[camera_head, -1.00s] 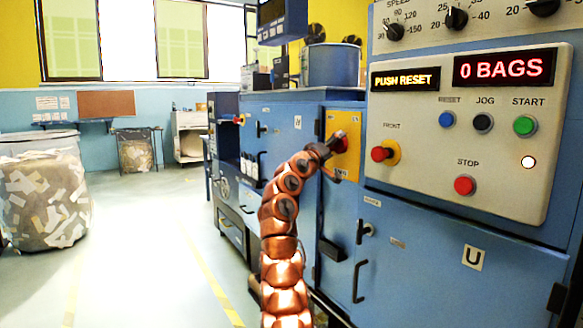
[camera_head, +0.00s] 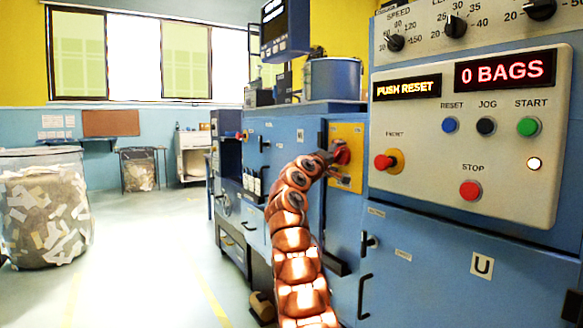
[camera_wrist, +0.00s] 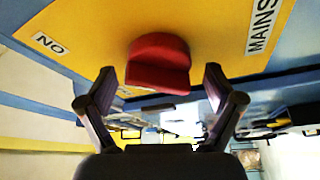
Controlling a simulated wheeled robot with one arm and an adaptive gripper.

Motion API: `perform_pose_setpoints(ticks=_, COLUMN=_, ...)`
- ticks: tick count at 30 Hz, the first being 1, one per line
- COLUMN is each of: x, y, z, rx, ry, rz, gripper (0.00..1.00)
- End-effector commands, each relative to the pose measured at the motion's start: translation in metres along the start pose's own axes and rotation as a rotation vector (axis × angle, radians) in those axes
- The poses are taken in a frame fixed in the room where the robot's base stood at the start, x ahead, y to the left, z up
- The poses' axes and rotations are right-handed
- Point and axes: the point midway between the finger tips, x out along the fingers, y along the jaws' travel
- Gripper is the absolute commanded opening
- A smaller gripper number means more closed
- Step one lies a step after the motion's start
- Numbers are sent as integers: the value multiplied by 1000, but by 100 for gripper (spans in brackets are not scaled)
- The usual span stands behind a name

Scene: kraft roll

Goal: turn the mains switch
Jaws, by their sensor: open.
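The mains switch is a red knob (camera_head: 342,152) on a yellow plate (camera_head: 347,181) on the blue machine's side. In the wrist view the red knob (camera_wrist: 158,64) sits on the yellow plate (camera_wrist: 95,35), near labels that read "MAINS" and "NO". My gripper (camera_head: 329,158) is right at the knob in the head view and partly covers it. In the wrist view my gripper (camera_wrist: 159,78) is open, with one finger on each side of the knob. Gaps show between the fingers and the knob, and nothing is gripped.
Blue cabinet doors with handles lie below. A bin of paper scraps (camera_head: 45,215) stands left; the floor (camera_head: 150,250) between is clear.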

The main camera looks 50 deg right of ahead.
Motion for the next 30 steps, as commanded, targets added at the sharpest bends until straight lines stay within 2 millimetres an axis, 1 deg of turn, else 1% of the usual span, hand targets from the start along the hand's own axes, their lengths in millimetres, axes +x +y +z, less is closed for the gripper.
perform_pose_setpoints(ticks=2, x=0, y=3, z=0, rx=-5, ry=0, rz=1, gripper=92)
perform_pose_setpoints(ticks=17, x=0, y=0, z=0, rx=-43, ry=-1, rz=-17, gripper=92)
perform_pose_setpoints(ticks=20, x=-1, y=2, z=-1, rx=-53, ry=1, rz=-22, gripper=92)
perform_pose_setpoints(ticks=30, x=0, y=6, z=-3, rx=-250, ry=1, rz=-103, gripper=92)
